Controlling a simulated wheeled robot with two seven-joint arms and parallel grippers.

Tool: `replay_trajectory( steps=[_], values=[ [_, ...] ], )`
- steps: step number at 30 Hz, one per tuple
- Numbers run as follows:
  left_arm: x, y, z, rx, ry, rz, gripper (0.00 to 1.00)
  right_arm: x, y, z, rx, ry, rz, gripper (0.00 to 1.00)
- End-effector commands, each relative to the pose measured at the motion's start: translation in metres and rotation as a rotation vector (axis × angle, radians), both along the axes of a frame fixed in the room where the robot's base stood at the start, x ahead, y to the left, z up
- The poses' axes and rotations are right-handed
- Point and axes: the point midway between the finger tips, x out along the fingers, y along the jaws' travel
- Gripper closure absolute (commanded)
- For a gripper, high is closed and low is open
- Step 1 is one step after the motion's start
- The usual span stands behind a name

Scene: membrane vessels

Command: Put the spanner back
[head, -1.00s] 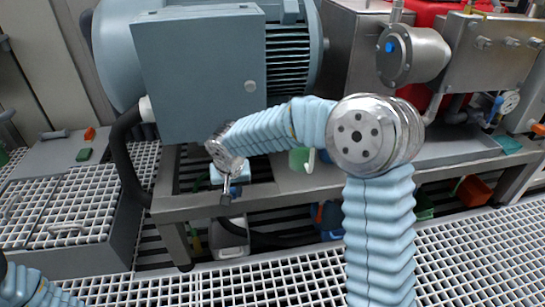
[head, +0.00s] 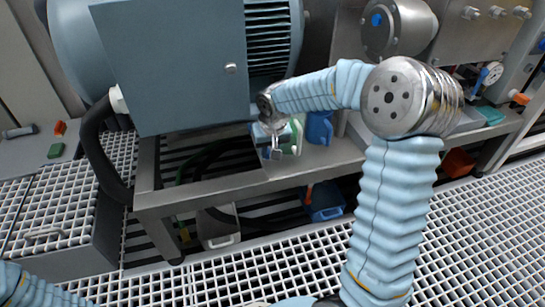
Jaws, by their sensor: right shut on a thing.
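My right gripper (head: 275,149) is low in front of the grey-blue motor housing, over the left part of the metal bench top. It points down and is shut on a small grey metal thing, which I take to be the spanner. It is too small and too covered by the jaws to make out its full shape. A green and white item (head: 296,137) is just right of the jaws; I cannot tell if they touch. My left arm shows only at the bottom left corner, and its gripper is out of view.
The motor housing (head: 175,65) overhangs the bench (head: 222,191). A blue container (head: 320,128) stands right of my gripper. Below are a grey canister (head: 217,228) and a blue bin (head: 325,203). A green block (head: 56,150) and an orange block (head: 60,128) lie far left. The grating floor in front is clear.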

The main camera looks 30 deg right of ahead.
Motion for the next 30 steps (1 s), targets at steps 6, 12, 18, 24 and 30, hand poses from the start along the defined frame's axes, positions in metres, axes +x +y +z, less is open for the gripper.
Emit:
replay_trajectory(
  steps=[6,12,18,24,30],
  values=[
    [0.000,0.000,-0.005,0.000,-0.001,0.000,0.56,-0.002,-0.013,-0.011,0.001,0.003,0.000,1.00],
    [0.001,0.000,-0.012,0.000,-0.002,0.002,0.56,-0.001,-0.013,-0.036,0.001,0.000,0.000,1.00],
    [0.001,0.000,-0.011,0.000,-0.002,0.002,0.56,-0.002,-0.012,-0.036,0.000,0.002,0.000,0.69],
    [0.001,0.000,-0.011,0.000,-0.002,0.002,0.56,-0.002,-0.012,-0.036,0.000,0.001,0.000,0.50],
    [0.001,0.000,-0.010,0.000,-0.003,0.001,0.56,-0.002,-0.012,-0.034,0.000,0.000,0.000,0.50]
  ],
)
